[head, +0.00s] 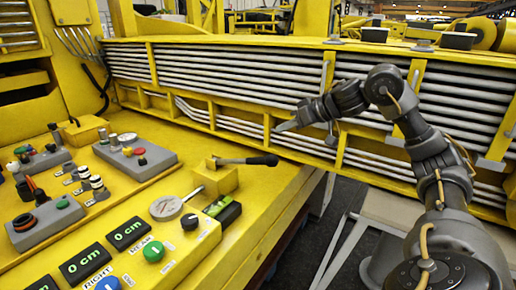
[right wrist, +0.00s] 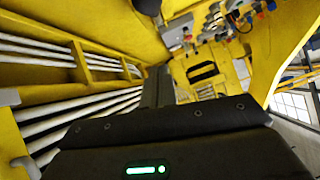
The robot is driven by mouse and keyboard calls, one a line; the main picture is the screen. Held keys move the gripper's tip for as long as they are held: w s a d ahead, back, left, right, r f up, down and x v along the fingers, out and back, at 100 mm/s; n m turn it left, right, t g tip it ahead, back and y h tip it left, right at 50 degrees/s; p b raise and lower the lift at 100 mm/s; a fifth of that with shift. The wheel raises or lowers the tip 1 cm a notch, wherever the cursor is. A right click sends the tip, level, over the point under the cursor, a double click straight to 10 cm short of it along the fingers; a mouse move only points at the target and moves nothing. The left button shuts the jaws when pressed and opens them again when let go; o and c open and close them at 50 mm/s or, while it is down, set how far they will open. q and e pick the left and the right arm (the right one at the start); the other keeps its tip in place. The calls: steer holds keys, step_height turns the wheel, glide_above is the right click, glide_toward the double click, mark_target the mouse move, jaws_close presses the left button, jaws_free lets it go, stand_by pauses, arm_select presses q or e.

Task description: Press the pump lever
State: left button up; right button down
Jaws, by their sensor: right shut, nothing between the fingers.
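The pump lever (head: 248,160) has a grey rod and a black grip. It sticks out to the right from a yellow block (head: 216,178) on the yellow console, lying nearly level. My right gripper (head: 281,128) is shut and empty. In the head view it appears above and slightly right of the lever's black grip, apart from it, with its fingers pointing left. My left gripper is not in view.
A yellow boom frame with grey pipes (head: 240,70) runs behind my right arm.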

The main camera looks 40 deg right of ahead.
steer(key=w+a+f+p, duration=0.1)
steer(key=w+f, duration=0.1)
steer(key=w+a+f, duration=0.1)
steer(key=w+f, duration=0.1)
steer(key=f, duration=0.1)
steer(key=w+f+p, duration=0.1)
steer(key=w+f, duration=0.1)
steer(key=f, duration=0.1)
steer(key=shift+w+a+p, duration=0.2)
steer(key=shift+a+p, duration=0.15)
steer(key=shift+a, duration=0.05)
steer(key=shift+s+f, duration=0.35)
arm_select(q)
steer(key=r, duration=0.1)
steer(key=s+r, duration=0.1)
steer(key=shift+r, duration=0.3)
arm_select(e)
steer(key=shift+a+f, duration=0.1)
steer(key=shift+f, duration=0.15)
